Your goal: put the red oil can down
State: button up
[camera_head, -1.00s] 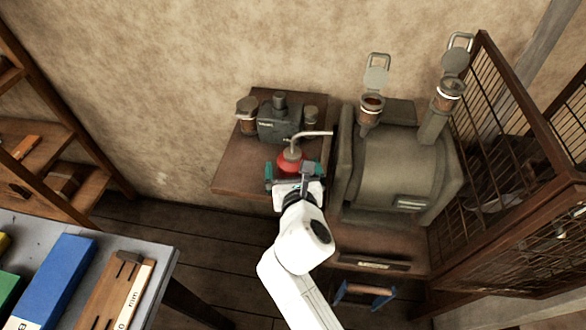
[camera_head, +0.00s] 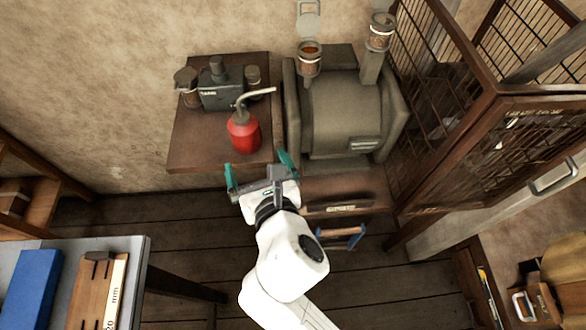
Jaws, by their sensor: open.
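The red oil can (camera_head: 244,133) stands upright on the small brown wooden table (camera_head: 190,150), near its right side. Its grey spout points up and to the right. My gripper (camera_head: 259,172) is open and empty, just in front of the can, below it in the picture. Its two green-tipped fingers are spread apart, and they look clear of the can. The can's body shows almost whole.
Behind the can are a dark grey device (camera_head: 221,92) and two small jars. A large grey machine (camera_head: 345,110) with two oil cups stands close on the right. A mesh cage (camera_head: 440,110) is beyond it. A workbench (camera_head: 137,262) is at lower left.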

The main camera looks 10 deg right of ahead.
jog(key=s+d+f+m+g+h, duration=0.25)
jog(key=d+f+m, duration=0.25)
jog(key=d+m, duration=0.5)
jog(key=s+d+f+m+g+h, duration=0.2)
jog(key=s+d+f+m+g, duration=0.3)
jog(key=d+m, duration=0.5)
jog(key=s+d+f+m+g, duration=0.2)
jog(key=s+d+m, duration=0.3)
jog(key=s+m, duration=0.3)
jog(key=s+d+f+m+g+y, duration=0.1)
jog(key=s+d+f+m+g, duration=0.2)
jog(key=s+d+m, duration=0.2)
jog(key=s+m, duration=0.3)
jog(key=m, duration=0.3)
jog(key=shift+f+g, duration=0.2)
jog(key=shift+g, duration=0.15)
jog(key=shift+c, duration=0.2)
